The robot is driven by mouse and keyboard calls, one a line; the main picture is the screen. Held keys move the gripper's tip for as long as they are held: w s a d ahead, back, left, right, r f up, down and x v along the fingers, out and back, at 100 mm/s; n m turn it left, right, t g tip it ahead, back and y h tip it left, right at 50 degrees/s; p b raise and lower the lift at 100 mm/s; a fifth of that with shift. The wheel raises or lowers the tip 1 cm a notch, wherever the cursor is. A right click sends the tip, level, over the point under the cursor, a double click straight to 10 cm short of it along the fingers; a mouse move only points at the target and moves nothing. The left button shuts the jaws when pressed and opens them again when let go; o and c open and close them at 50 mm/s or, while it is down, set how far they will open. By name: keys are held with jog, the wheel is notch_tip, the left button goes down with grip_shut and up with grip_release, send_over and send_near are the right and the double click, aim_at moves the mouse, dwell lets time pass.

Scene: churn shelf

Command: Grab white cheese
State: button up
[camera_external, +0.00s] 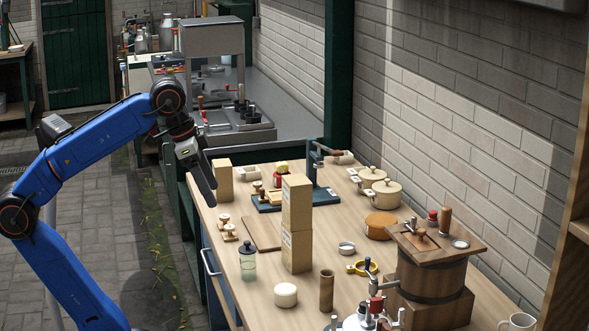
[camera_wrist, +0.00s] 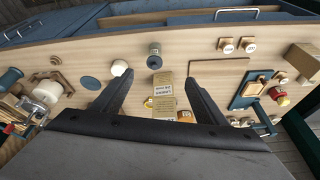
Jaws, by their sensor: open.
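The white cheese (camera_external: 285,295) is a small pale round block lying on the wooden table near its front edge. In the wrist view the cheese (camera_wrist: 119,67) shows just beyond the tip of the left finger. My gripper (camera_external: 207,192) is open and empty, raised over the table's left edge. It is well apart from the cheese, farther back and to its left. In the wrist view both fingers of my gripper (camera_wrist: 156,78) are spread wide with nothing held.
A tall stack of pale boxes (camera_external: 297,220) and a jar with a dark lid (camera_external: 247,262) stand behind the cheese. A brown cylinder (camera_external: 326,290) stands to its right. The wooden churn (camera_external: 431,275) fills the right side. Cream pots (camera_external: 381,193) stand at the back.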

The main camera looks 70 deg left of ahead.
jog(key=w+d+m+g, duration=0.2)
jog(key=w+d+m, duration=0.5)
jog(key=w+m, duration=0.15)
jog(key=m+g+h, duration=0.1)
jog(key=m+g, duration=0.1)
jog(key=m, duration=0.5)
send_over(286, 288)
jog(key=a, duration=0.2)
jog(key=shift+f, duration=3.1)
jog(key=f, duration=0.4)
jog(key=d+f, duration=0.1)
jog(key=f, duration=0.6)
jog(key=shift+w+d+f, duration=0.2)
jog(key=shift+d+f, duration=0.1)
jog(key=shift+s+d+f, duration=0.15)
jog(key=shift+f, duration=1.15)
jog(key=shift+s+d+f, duration=0.1)
jog(key=shift+f, duration=1.2)
jog(key=c, duration=1.2)
